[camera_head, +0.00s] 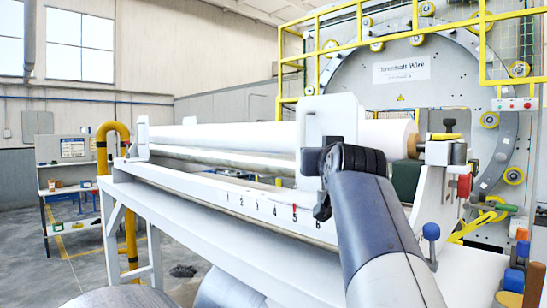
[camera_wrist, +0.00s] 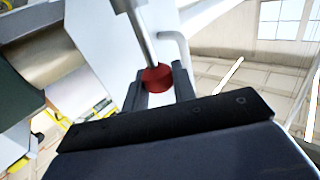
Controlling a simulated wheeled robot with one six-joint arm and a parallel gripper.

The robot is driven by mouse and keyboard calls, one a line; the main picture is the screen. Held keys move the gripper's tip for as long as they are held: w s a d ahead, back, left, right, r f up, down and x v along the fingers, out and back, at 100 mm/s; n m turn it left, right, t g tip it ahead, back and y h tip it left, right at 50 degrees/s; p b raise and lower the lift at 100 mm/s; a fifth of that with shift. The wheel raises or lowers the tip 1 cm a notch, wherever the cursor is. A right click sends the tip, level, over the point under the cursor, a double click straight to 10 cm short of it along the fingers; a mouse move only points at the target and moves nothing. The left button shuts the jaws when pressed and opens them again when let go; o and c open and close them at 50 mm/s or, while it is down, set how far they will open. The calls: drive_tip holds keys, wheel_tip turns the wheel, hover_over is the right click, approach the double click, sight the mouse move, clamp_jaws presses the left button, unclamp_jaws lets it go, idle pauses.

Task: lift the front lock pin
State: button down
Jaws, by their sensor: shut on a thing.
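The front lock pin has a red knob (camera_wrist: 156,79) and a bright metal shaft (camera_wrist: 140,35) that runs up out of the wrist view. My gripper (camera_wrist: 158,88) is shut on the red knob, with one dark finger on each side of it. In the head view my gripper (camera_head: 322,190) is beside the white upright plate (camera_head: 322,115) at the near end of the numbered rail. The pin is hidden there behind my arm, and I cannot tell how far its shaft sits in its hole.
A long white roll (camera_head: 225,137) lies along the white frame with the numbered rail (camera_head: 230,192). A red handle (camera_head: 464,187) hangs to the right of my arm. A blue-knobbed lever (camera_head: 431,232) and coloured handles stand lower right. Open floor lies at left.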

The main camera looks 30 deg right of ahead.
drive_tip(key=shift+r, duration=0.15)
drive_tip(key=shift+r+p, duration=0.95)
drive_tip(key=shift+r, duration=0.5)
drive_tip(key=c, duration=1.2)
unclamp_jaws()
drive_tip(key=shift+f, duration=0.1)
